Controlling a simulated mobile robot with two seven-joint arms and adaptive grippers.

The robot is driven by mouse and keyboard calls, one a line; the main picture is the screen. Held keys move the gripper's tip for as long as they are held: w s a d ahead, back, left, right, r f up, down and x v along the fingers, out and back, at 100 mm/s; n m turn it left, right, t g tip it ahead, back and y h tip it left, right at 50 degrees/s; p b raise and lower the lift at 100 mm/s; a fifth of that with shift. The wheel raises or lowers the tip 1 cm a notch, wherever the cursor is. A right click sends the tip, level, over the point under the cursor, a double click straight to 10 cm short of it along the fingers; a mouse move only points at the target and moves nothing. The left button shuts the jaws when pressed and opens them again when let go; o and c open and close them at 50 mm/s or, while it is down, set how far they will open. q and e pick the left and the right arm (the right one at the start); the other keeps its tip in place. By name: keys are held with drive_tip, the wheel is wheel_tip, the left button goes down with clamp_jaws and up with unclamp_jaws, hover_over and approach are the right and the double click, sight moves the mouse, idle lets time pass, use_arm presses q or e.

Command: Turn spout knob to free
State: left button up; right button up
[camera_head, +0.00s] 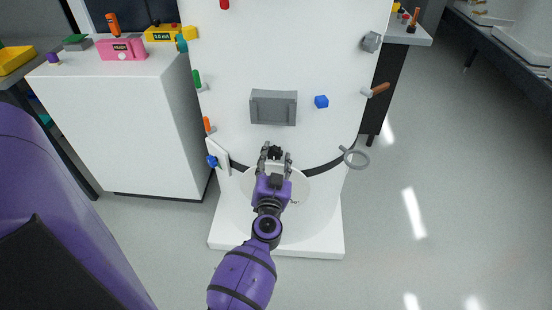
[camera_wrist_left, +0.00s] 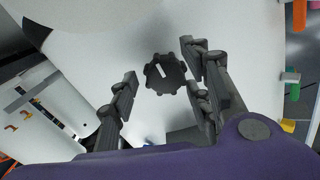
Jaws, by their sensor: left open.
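The spout knob (camera_wrist_left: 165,74) is a dark, scalloped round knob with a white mark on its face. In the left wrist view it sits on a white surface, between and beyond my left gripper's fingers (camera_wrist_left: 160,95). In the head view the knob (camera_head: 275,152) shows as a small dark shape just past the fingertips, low on the white tank (camera_head: 235,110). My left gripper (camera_head: 275,160) is open, with its fingers spread to either side of the knob. I cannot tell whether any finger touches it. My right gripper is not in view.
A grey ring (camera_head: 355,158) and a brown-handled lever (camera_head: 376,90) stick out at right. A white cabinet (camera_head: 125,125) stands at left. The floor at right is clear.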

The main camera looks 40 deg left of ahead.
use_arm(q)
drive_tip(key=shift+w+a, duration=0.1)
drive_tip(key=c, duration=1)
drive_tip(key=shift+c, duration=0.2)
drive_tip(key=shift+d, duration=0.2)
